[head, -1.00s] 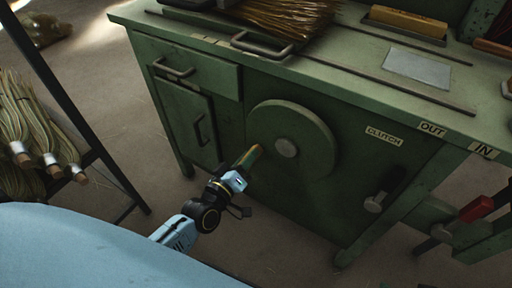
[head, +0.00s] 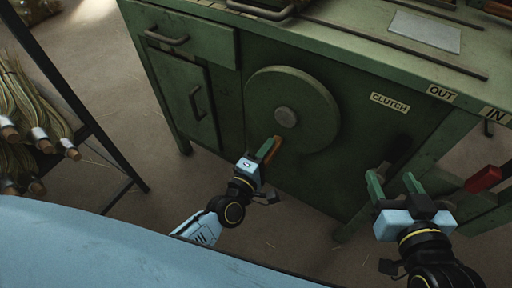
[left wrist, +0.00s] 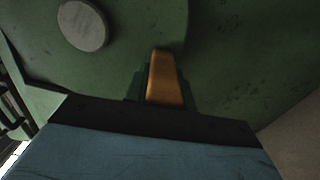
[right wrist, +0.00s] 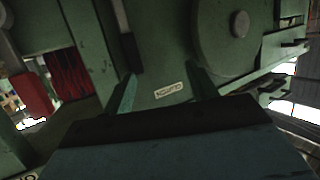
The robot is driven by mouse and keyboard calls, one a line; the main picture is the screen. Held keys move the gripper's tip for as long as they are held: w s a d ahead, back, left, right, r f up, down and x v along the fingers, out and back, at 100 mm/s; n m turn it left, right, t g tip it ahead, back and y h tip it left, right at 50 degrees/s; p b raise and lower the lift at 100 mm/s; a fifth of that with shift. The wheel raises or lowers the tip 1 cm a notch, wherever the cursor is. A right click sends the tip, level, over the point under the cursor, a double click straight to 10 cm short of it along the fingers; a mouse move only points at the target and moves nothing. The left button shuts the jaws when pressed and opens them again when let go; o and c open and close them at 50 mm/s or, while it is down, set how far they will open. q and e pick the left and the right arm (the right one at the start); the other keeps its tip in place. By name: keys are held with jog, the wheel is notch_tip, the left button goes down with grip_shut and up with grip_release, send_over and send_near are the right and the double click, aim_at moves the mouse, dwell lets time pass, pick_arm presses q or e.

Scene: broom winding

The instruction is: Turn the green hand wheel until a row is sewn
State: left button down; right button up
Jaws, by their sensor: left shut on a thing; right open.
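The green hand wheel (head: 310,90) is a round disc with a grey hub (head: 285,117) on the cabinet front. Its orange-brown handle (head: 275,146) sits below the hub, a little to the left. My left gripper (head: 268,149) is shut on this handle. In the left wrist view the handle (left wrist: 166,78) stands between the fingers, with the hub at upper left. My right gripper (head: 393,182) is open and empty, in front of the cabinet below the CLUTCH label (head: 390,103). The clutch lever is mostly hidden behind its fingers. The sewing row is out of view.
The green cabinet (head: 215,45) has a drawer and a door left of the wheel. OUT (head: 441,93) and IN labels mark its top edge at right. A red-handled lever (head: 484,178) is beyond my right gripper. Broom bundles (head: 30,115) lie on a rack at left.

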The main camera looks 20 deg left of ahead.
pick_arm(q)
jog(key=shift+s+d+f+n, duration=0.1)
jog(key=shift+d+f+n, duration=0.05)
jog(key=shift+d+n, duration=0.25)
pick_arm(e)
jog(key=shift+w+a+r+t, duration=0.2)
jog(key=shift+a+r, duration=0.1)
jog(key=shift+r, duration=0.1)
jog(key=shift+w+a+r+t, duration=0.15)
jog(key=shift+a+r+t, duration=0.1)
jog(key=shift+r, duration=0.1)
pick_arm(q)
jog(key=c, duration=1.2)
grip_release()
jog(key=shift+o, duration=0.2)
jog(key=shift+s, duration=0.1)
jog(key=shift+s, duration=0.25)
jog(key=p+v, duration=0.2)
jog(key=v, duration=1)
jog(key=shift+s+a+p, duration=0.2)
jog(key=shift+s+p, duration=0.15)
pick_arm(e)
jog(key=s+d+f+g+h, duration=0.2)
jog(key=s+d+f+g, duration=0.2)
jog(key=s+f+g, duration=0.3)
jog(key=shift+s+d+f+g, duration=0.2)
jog(key=shift+f+g, duration=0.25)
jog(key=shift+f, duration=0.75)
